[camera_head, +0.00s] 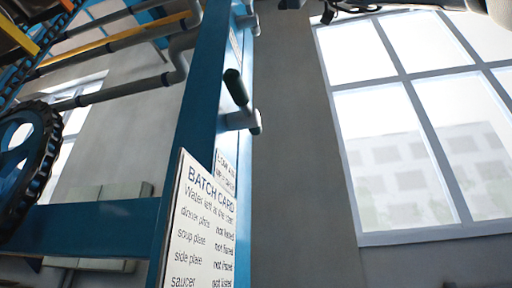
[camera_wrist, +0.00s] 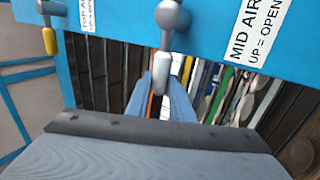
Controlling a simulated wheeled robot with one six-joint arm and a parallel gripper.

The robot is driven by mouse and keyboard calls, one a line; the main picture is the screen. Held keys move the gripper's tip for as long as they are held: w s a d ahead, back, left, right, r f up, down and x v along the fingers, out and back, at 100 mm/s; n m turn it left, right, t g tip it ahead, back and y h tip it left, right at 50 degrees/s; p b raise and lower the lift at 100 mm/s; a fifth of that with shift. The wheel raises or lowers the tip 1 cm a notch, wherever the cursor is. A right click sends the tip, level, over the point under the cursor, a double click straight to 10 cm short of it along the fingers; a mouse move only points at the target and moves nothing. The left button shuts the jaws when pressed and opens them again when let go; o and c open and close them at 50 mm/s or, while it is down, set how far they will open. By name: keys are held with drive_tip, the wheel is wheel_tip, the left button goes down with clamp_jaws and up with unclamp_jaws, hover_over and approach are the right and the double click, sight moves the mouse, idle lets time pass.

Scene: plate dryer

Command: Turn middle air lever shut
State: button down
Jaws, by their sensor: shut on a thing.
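The middle air lever (camera_wrist: 161,72) shows in the wrist view below its round grey hub (camera_wrist: 172,15). Its pale grey handle points down. A white label (camera_wrist: 258,30) beside it reads "MID AIR UP = OPEN". My gripper (camera_wrist: 161,88) has its two blue-grey fingers on either side of the handle's lower part and is shut on it. The fingers' contact with the handle is partly hidden. In the head view I cannot make out the middle lever or the gripper's fingers.
A lever with a yellow handle (camera_wrist: 50,40) hangs down at the left. Plates stand in a rack (camera_wrist: 215,85) behind the blue panel. In the head view, a dark green lever (camera_head: 235,87) points up on the blue post, above the batch card (camera_head: 200,225).

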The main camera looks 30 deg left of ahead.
drive_tip(key=shift+f+n, duration=0.15)
drive_tip(key=shift+n, duration=0.15)
drive_tip(key=c, duration=1.6)
unclamp_jaws()
drive_tip(key=shift+o, duration=0.2)
drive_tip(key=b+v, duration=0.4)
drive_tip(key=v, duration=0.4)
drive_tip(key=shift+a, duration=0.1)
